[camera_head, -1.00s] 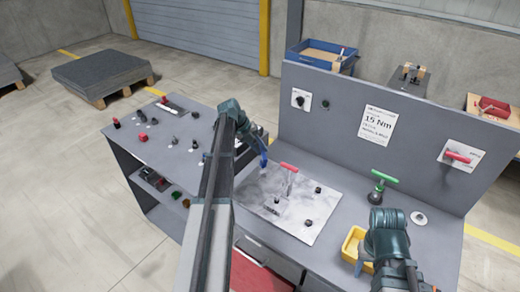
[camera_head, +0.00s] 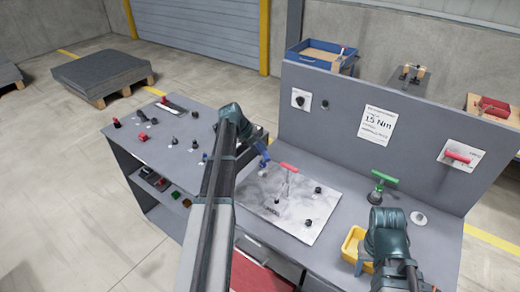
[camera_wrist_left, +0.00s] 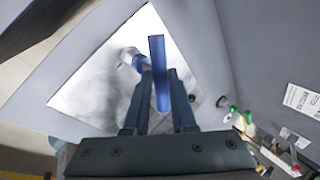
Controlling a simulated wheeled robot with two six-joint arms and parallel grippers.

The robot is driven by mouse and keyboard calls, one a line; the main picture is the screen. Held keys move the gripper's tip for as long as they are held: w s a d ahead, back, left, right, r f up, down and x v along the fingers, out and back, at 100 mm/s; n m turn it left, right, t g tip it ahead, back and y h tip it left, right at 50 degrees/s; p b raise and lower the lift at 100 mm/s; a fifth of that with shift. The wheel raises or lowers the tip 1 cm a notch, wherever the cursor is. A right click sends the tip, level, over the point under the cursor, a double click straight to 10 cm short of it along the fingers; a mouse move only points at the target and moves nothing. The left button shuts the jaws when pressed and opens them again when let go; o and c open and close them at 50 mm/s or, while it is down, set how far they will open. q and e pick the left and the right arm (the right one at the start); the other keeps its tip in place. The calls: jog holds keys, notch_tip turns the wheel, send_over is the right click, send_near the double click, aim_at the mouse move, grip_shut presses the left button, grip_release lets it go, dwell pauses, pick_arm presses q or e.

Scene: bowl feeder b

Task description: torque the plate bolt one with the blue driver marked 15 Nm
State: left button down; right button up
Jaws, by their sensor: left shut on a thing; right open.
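My left gripper (camera_head: 263,153) is shut on the blue driver (camera_wrist_left: 158,75) and holds it by the plate's back left corner. The driver's blue handle stands between the fingers in the left wrist view, and a paler end (camera_wrist_left: 130,57) shows to its left. I cannot tell whether it touches a bolt. The pale, marbled plate (camera_head: 270,190) lies on the bench with dark bolts, one at the right (camera_head: 318,190) and one in front (camera_head: 308,223). Which is bolt one is unclear. My right gripper (camera_head: 364,264) is open, beside the yellow bin (camera_head: 350,244).
A red T-handled driver (camera_head: 288,168) stands at the plate. A green T-handled driver (camera_head: 383,176) stands on the bench to its right. A sign (camera_head: 377,125) on the back panel reads 15 Nm. A side table (camera_head: 150,150) with small parts is at the left.

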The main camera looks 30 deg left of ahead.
pick_arm(q)
notch_tip(320, 180, up, 4)
jog(key=p, duration=0.4)
jog(key=shift+r, duration=0.25)
pick_arm(e)
notch_tip(320, 180, up, 4)
jog(key=shift+r, duration=0.25)
